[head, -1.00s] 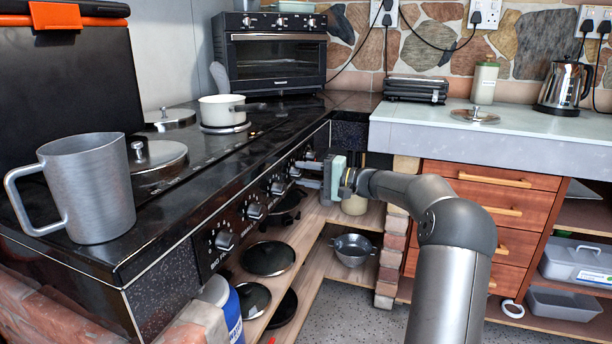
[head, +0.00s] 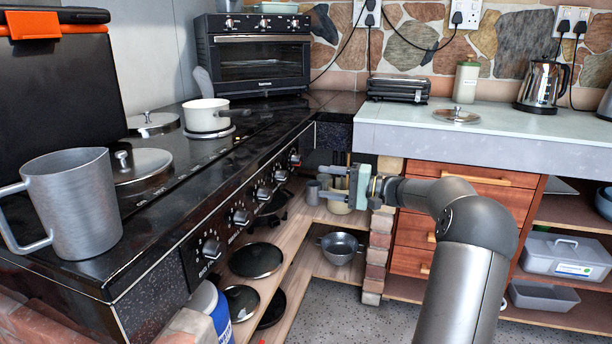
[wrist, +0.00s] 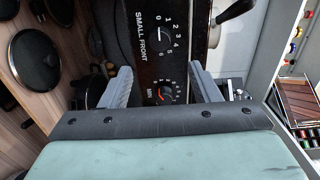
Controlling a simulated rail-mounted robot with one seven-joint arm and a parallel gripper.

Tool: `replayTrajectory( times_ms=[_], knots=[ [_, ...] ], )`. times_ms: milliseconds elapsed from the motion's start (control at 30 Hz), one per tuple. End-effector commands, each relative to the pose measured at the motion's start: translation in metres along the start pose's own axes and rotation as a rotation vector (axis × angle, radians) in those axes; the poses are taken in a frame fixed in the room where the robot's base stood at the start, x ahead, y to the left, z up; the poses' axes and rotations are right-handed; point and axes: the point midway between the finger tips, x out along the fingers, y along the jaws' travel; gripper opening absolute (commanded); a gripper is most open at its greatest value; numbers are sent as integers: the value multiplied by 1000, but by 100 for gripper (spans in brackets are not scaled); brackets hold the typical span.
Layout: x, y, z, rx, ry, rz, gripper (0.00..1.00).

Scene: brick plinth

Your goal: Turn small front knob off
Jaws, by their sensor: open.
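The small front knob (wrist: 168,42) shows in the wrist view, dark, beside its "SMALL FRONT" label on the stove's black panel. A white pointer line shows near the 0 end of its scale, but its exact setting is hard to read. A second dial (wrist: 165,95) marked "MIN" is lower in that view, between the fingers. My gripper (wrist: 161,88) is open and empty. In the head view my gripper (head: 324,182) is in front of the far end of the knob row, apart from the panel. I cannot tell for certain which knob in the head view is the small front one.
The black stove top (head: 165,205) carries a grey jug (head: 75,205), lids and a white pot (head: 207,115). Lids, a grey colander (head: 341,247) and a mug stand on shelves below. Open floor lies in front.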

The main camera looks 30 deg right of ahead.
Motion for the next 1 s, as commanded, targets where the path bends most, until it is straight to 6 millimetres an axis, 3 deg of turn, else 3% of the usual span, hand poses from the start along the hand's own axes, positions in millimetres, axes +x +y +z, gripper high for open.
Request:
replayTrajectory(
  times_ms=[200, 400, 1000],
  knots=[
    [-47, -2, 0, 0, 3, 1, 56],
    [-67, 0, 0, 0, 2, 0, 56],
    [-69, 0, 0, 0, 0, 1, 56]
  ],
)
